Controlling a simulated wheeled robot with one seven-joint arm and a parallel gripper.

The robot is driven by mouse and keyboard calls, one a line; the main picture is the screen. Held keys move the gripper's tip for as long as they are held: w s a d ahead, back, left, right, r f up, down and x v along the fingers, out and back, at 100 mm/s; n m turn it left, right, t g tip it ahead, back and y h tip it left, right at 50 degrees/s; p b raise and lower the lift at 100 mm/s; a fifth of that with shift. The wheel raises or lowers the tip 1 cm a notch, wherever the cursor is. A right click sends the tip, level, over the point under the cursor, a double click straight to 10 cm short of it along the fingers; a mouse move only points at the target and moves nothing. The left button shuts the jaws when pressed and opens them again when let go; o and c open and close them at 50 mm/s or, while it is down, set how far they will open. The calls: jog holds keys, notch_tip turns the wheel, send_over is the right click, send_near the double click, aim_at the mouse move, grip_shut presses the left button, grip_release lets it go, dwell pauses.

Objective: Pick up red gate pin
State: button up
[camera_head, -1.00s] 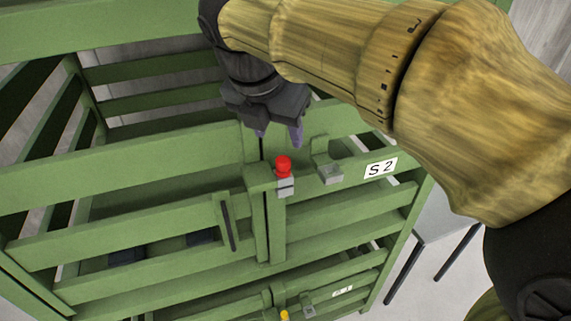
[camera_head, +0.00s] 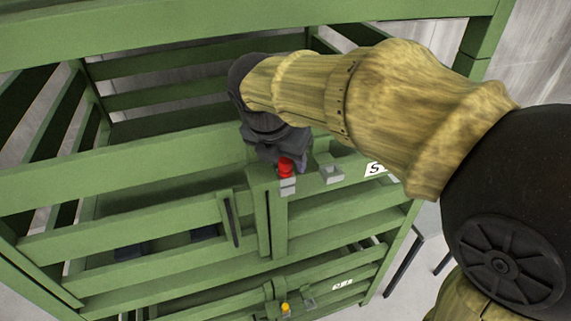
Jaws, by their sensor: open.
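The red gate pin (camera_head: 286,167) stands upright with its red head above a grey bracket (camera_head: 287,186) on the green gate. My gripper (camera_head: 284,163) is open, with its dark body just above and behind the pin head in the picture. A purple-tinted finger shows to the right of the red head. The other finger is hard to make out, so I cannot tell whether the fingers straddle the pin or touch it.
The green slatted crate (camera_head: 150,228) fills the left and middle. A grey holder (camera_head: 330,170) is right of the pin, by a partly hidden white label (camera_head: 376,169). A vertical handle slot (camera_head: 231,220) is on the gate. A yellow pin (camera_head: 285,308) is lower down.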

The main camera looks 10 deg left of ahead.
jog(key=shift+w+d+f, duration=0.15)
jog(key=shift+w+f, duration=0.05)
jog(key=shift+f, duration=0.35)
jog(key=shift+s, duration=0.1)
jog(key=shift+c, duration=0.4)
jog(key=c, duration=1)
